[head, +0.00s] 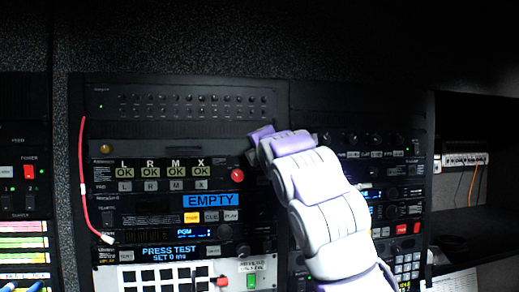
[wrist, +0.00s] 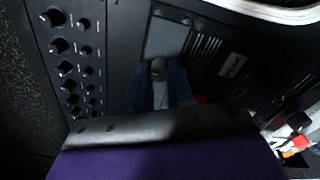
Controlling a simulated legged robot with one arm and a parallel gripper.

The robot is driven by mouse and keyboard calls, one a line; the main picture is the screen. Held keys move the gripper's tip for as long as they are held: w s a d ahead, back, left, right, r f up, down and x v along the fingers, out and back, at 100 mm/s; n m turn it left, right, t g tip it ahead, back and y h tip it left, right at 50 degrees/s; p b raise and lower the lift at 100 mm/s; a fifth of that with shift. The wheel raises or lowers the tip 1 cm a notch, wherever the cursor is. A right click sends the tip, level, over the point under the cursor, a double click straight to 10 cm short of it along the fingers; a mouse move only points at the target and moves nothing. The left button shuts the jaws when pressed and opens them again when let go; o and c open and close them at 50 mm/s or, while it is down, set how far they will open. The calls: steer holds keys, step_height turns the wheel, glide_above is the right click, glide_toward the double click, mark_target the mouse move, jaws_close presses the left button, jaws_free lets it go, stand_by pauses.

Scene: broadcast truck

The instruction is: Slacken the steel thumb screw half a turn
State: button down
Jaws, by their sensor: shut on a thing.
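My gripper (head: 257,138) reaches the rack front at the end of my white and purple arm, just right of the upper panels. In the wrist view, my gripper's two bluish fingers (wrist: 158,88) are closed around a small grey round-headed piece, the steel thumb screw (wrist: 158,68). The fingers touch it from both sides. In the head view the screw is hidden behind my gripper. How far the screw is turned cannot be told.
Black knobs (wrist: 64,68) line the panel left of the fingers in the wrist view. A grey plate (wrist: 167,38) lies just beyond the screw. In the head view, a red cable (head: 82,170) hangs left, and a red button (head: 237,175) sits close to my arm.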

steer(key=shift+w+a+f, duration=0.1)
steer(key=shift+w+f, duration=0.05)
steer(key=shift+f, duration=0.2)
steer(key=c, duration=1.2)
jaws_free()
steer(key=shift+o, duration=1.1)
steer(key=shift+r, duration=0.1)
steer(key=shift+a+r, duration=0.1)
steer(key=b+v, duration=0.6)
steer(key=v, duration=1.1)
steer(key=shift+b, duration=0.35)
